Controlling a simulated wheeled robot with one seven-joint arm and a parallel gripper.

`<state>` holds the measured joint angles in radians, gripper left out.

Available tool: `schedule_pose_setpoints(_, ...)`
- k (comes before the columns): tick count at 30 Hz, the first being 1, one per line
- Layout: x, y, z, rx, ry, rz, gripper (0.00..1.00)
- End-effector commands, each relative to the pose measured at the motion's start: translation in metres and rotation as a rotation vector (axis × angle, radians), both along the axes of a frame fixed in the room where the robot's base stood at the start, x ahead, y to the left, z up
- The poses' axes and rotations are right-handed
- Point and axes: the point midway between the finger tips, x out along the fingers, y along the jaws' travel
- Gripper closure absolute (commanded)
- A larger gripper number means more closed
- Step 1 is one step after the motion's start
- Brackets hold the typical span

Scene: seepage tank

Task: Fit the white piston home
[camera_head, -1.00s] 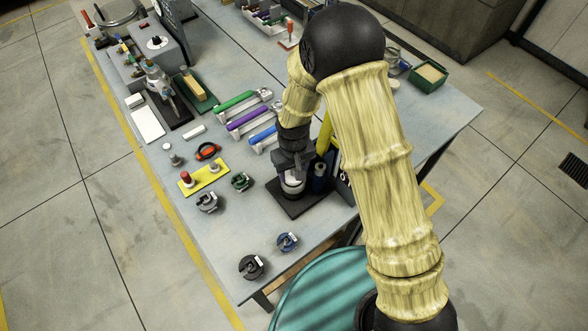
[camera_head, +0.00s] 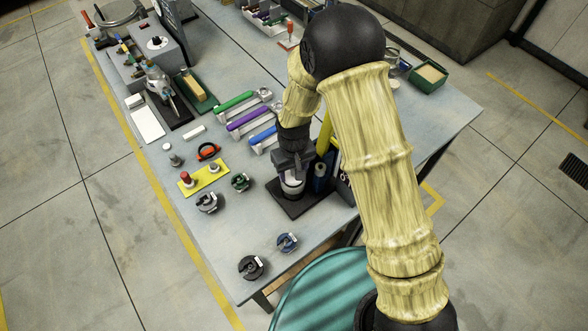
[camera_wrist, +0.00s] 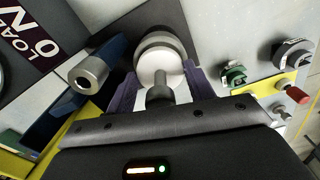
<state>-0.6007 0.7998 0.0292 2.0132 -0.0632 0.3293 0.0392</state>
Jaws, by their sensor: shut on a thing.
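The white piston (camera_wrist: 158,62) shows in the wrist view as a round white face with a grey rod and knob (camera_wrist: 160,92) toward me. My gripper (camera_wrist: 160,88) is shut on it, with a dark purple finger on each side. In the head view my gripper (camera_head: 292,164) points down at the near part of the bench, and the white piston (camera_head: 293,182) shows just under it. A grey-rimmed round body lies around or below the piston, above a dark square base plate (camera_head: 312,204). How deep the piston sits is hidden by the gripper.
A blue cylinder (camera_head: 320,178) and a yellow post stand close on the right. Coloured-handled bars (camera_head: 248,118) lie behind.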

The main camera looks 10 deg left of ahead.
Motion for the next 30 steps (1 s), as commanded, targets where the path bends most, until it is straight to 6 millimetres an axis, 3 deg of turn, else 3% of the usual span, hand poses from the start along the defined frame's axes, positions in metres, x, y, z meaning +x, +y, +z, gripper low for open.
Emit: schedule_pose_setpoints(30, 0.000, 0.000, -0.016, -0.001, 0.001, 0.000, 0.73)
